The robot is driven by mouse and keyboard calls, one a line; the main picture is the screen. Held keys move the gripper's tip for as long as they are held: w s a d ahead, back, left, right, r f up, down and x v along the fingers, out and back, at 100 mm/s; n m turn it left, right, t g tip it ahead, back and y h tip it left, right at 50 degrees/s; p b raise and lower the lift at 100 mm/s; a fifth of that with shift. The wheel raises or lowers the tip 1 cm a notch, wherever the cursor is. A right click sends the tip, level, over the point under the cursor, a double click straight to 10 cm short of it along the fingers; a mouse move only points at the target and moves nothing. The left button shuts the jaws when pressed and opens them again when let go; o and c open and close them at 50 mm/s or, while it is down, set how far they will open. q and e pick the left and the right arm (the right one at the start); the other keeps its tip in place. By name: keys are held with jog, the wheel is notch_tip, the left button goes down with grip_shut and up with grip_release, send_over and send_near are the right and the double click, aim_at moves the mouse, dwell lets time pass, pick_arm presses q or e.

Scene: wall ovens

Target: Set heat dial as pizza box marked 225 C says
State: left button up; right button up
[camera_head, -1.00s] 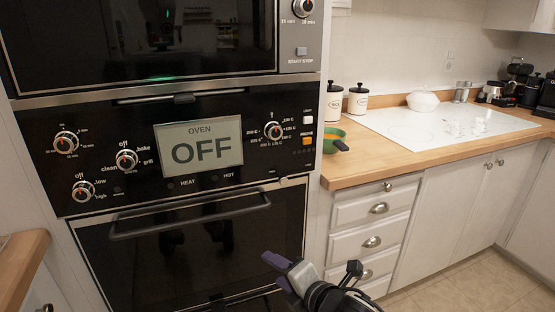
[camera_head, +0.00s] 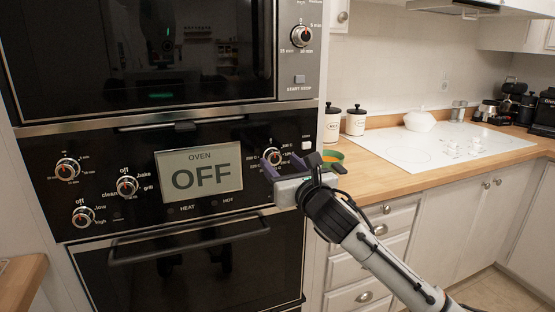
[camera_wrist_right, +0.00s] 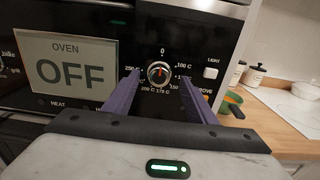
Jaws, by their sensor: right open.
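The heat dial (camera_head: 273,157) is a round silver knob on the black oven panel, right of the display (camera_head: 200,168) that reads OFF. In the right wrist view the dial (camera_wrist_right: 158,73) shows a red mark, with 0 above it and temperatures around it, such as 100 C at right and 250 C at left. My right gripper (camera_head: 288,165) is open in front of the dial. Its purple fingers (camera_wrist_right: 160,85) appear on either side of the dial; I cannot tell whether they touch it. No pizza box is in view. My left gripper is not in view.
Other knobs, including the clean/bake/grill dial (camera_head: 127,186), sit left of the display. The oven door handle (camera_head: 190,241) juts out below. A green bowl (camera_head: 333,156) and white canisters (camera_head: 356,122) stand on the wooden counter (camera_head: 390,178) at right.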

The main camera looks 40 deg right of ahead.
aim_at(273, 157)
jog(key=shift+x, duration=1.4)
jog(key=shift+c, duration=0.4)
jog(key=c, duration=0.9)
jog(key=shift+c, duration=0.2)
